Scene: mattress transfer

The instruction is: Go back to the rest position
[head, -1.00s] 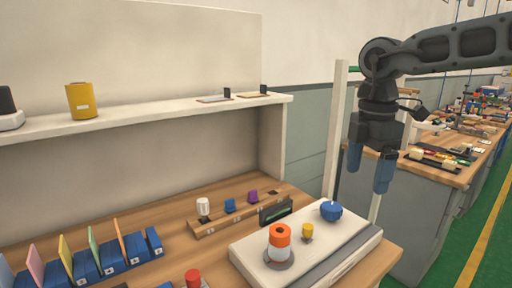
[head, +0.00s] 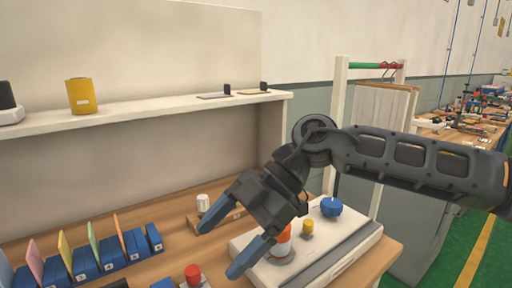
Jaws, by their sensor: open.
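My gripper (head: 218,246) hangs from my arm in the head view, over the middle of the bench. Its two blue fingers are spread apart, pointing down and left, with nothing seen between them. Behind and below it is a white mattress-like slab (head: 362,239) with a grey strip. On the slab stand an orange and white cylinder (head: 283,247), partly hidden by my gripper, a small yellow piece (head: 307,228) and a blue round piece (head: 331,207). I cannot tell whether the gripper touches the orange cylinder.
Blue holders with coloured dividers (head: 85,262) stand at left. A red-topped piece (head: 193,273) is at the front. A white cup (head: 203,203) stands behind the gripper. A shelf (head: 150,109) with a yellow canister (head: 81,96) runs above. A rack (head: 372,66) stands behind my arm.

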